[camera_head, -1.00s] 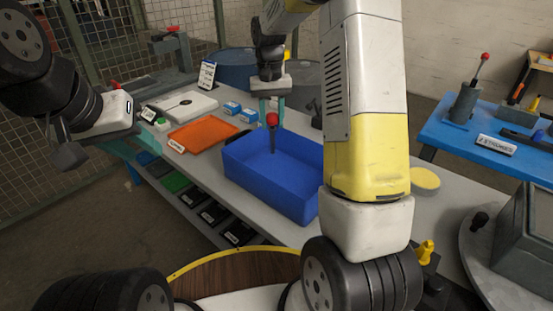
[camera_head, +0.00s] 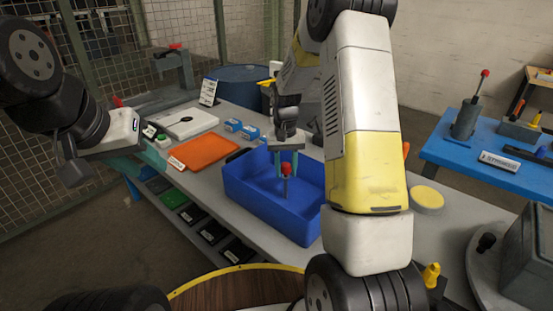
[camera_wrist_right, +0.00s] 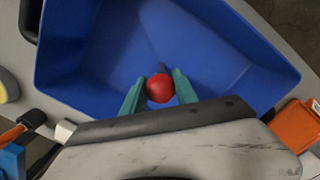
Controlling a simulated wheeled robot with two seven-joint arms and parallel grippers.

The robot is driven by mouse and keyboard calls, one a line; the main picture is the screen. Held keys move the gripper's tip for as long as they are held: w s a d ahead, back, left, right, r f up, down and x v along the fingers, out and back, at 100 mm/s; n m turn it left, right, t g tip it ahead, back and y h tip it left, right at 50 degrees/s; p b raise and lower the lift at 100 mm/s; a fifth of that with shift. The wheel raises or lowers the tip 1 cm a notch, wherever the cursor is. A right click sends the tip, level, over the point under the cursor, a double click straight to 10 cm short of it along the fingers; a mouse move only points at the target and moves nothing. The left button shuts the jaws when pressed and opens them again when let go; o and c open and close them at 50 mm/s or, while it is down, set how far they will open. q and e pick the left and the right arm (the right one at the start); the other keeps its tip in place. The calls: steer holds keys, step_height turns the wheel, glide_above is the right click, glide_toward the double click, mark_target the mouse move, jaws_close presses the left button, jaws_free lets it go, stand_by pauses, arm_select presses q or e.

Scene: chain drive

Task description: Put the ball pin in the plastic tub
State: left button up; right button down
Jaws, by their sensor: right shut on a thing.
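The ball pin has a red ball (camera_head: 286,169) on top and a thin grey pin below it. My right gripper (camera_head: 287,164) is shut on the ball, which shows between the teal fingertips in the right wrist view (camera_wrist_right: 159,88). The pin hangs upright within the walls of the blue plastic tub (camera_head: 245,198). I cannot tell whether its lower end touches the tub floor. My left gripper (camera_head: 148,161) is at the left, beside the table and away from the tub; its fingers are too unclear to read.
An orange tray (camera_head: 205,152) lies left of the tub, with small blue boxes (camera_head: 240,129) behind it. A yellow round thing (camera_head: 427,198) is to the right. A blue table (camera_head: 450,155) stands at the far right. The tub's interior around the pin looks clear.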

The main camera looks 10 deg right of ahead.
steer(key=c, duration=0.9)
jaws_free()
steer(key=shift+c, duration=0.2)
steer(key=r, duration=0.7)
steer(key=w+r, duration=0.1)
steer(key=r, duration=0.3)
steer(key=shift+a+r, duration=0.1)
steer(key=shift+r, duration=0.25)
steer(key=s+a+r+n+t+y, duration=0.1)
steer(key=s+r+t, duration=0.2)
steer(key=s, duration=1)
steer(key=s+a+r+n+t+y, duration=0.1)
steer(key=s+r+t, duration=0.3)
steer(key=s+r, duration=0.5)
steer(key=s+a, duration=0.1)
steer(key=s, duration=0.2)
steer(key=shift+s, duration=0.35)
